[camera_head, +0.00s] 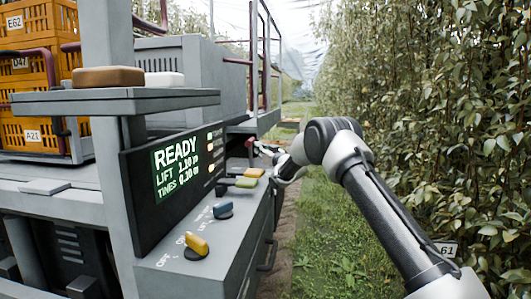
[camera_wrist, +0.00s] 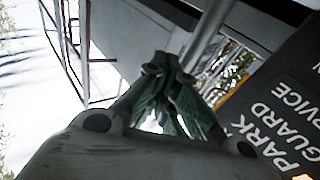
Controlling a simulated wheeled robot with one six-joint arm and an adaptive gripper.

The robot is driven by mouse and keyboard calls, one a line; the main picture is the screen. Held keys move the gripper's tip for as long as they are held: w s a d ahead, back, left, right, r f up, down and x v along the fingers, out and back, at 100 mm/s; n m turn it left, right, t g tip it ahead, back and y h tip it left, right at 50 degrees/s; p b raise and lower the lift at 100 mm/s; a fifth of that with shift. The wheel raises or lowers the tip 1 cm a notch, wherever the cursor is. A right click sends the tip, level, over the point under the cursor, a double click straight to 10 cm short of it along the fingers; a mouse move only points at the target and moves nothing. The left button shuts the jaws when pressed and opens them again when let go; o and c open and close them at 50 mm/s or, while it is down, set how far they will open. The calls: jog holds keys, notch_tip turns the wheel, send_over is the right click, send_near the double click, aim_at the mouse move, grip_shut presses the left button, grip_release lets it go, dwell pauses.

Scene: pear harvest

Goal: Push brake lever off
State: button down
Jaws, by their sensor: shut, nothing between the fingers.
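My gripper (camera_head: 262,150) is at the far end of the grey control console (camera_head: 190,270) in the head view. In the wrist view my gripper's fingertips (camera_wrist: 163,68) are together with nothing between them. A small red-tipped part (camera_head: 249,143), possibly the brake lever, shows just left of the fingers in the head view. I cannot tell whether they touch. No brake label is readable.
A dark display (camera_head: 175,170) reading READY stands behind the console. Its side labels PARK, GUARD and SERVICE (camera_wrist: 275,120) show in the wrist view. Orange crates (camera_head: 28,85) are stacked at left. A leafy tree row (camera_head: 440,110) lines the right, with a grass strip (camera_head: 325,240) between.

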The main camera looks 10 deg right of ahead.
jog(key=shift+w+a+r, duration=0.25)
jog(key=shift+a+r, duration=0.2)
jog(key=shift+a, duration=0.2)
dwell(0.7)
jog(key=shift+d, duration=0.1)
jog(key=shift+s+d+f, duration=0.45)
jog(key=shift+d+f, duration=0.45)
jog(key=shift+d, duration=0.25)
jog(key=shift+s+d+f, duration=0.4)
jog(key=shift+d+f, duration=0.45)
jog(key=shift+d, duration=0.35)
jog(key=shift+s+d+f, duration=0.45)
jog(key=shift+d+f, duration=0.45)
jog(key=shift+d, duration=0.25)
jog(key=shift+d, duration=0.1)
jog(key=d+f, duration=0.1)
jog(key=s+d+f, duration=0.1)
jog(key=d+f, duration=0.1)
jog(key=shift+s+d, duration=0.2)
jog(key=shift+d, duration=0.1)
